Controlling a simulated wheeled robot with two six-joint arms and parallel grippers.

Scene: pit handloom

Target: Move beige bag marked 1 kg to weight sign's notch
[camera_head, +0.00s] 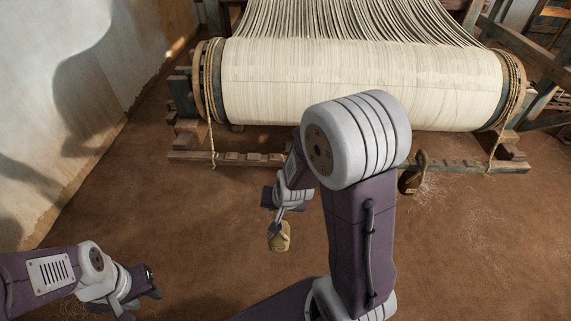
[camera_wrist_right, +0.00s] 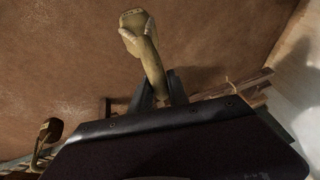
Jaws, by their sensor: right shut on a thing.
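The beige bag (camera_head: 279,238) hangs below my right gripper (camera_head: 279,215), above the earth floor. My right gripper is shut on its narrow upper part; in the right wrist view the bag (camera_wrist_right: 136,24) extends away from the jaws (camera_wrist_right: 161,88). The marking on it is too small to read. A notched wooden rail (camera_head: 240,157) runs in front of the loom, beyond the bag and apart from it. I cannot make out a weight sign on it. My left gripper (camera_head: 152,283) is low at the left, away from the bag; its jaw opening is unclear.
A darker bag-like weight (camera_head: 411,178) hangs at the rail's right part; it also shows in the right wrist view (camera_wrist_right: 47,133). The wide cloth roll (camera_head: 360,85) lies behind the rail, with ropes at its ends. A pale wall (camera_head: 90,80) stands left. The floor between is clear.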

